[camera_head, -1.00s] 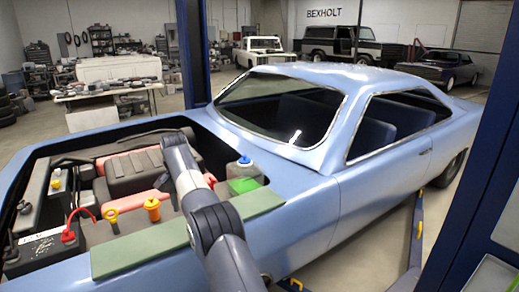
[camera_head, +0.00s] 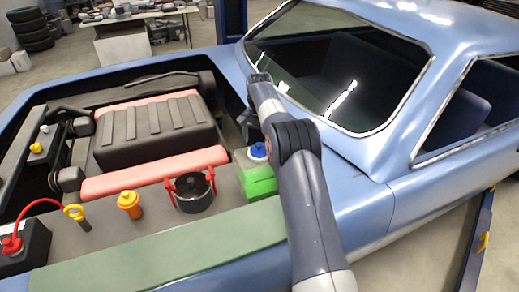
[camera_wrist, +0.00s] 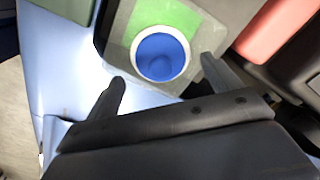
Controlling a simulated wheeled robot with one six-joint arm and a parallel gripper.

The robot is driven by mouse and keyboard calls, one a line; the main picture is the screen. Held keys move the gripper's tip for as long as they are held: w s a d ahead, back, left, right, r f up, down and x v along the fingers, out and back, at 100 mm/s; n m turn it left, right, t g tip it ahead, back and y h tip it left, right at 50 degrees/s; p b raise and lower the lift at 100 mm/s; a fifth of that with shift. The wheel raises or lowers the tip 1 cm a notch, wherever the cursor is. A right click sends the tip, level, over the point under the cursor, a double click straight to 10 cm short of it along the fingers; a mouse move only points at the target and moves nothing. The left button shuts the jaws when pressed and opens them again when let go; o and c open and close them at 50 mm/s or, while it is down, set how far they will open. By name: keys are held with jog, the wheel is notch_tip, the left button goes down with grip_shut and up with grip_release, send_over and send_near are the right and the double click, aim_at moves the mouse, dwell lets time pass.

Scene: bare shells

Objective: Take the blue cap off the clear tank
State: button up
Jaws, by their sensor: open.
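The blue cap (camera_head: 258,151) sits on the clear tank (camera_head: 260,181), which shows green, at the right end of the engine bay. In the wrist view the cap (camera_wrist: 161,56) shows from above inside a pale ring, with the tank's green (camera_wrist: 190,17) around it. My gripper (camera_wrist: 162,73) is open and empty. Its two fingertips appear on either side of the cap in that view, but I cannot tell how far above it they are. In the head view my arm hides much of the gripper.
A black round part with red handles (camera_head: 193,190) stands left of the tank. An orange cap (camera_head: 130,203) and a yellow dipstick ring (camera_head: 75,212) are farther left. A green mat (camera_head: 165,254) lies along the near fender. The windshield (camera_head: 340,70) rises behind my arm.

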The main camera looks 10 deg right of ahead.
aim_at(259, 148)
jog(key=shift+f, duration=1.45)
jog(key=shift+c, duration=0.3)
jog(key=c, duration=1)
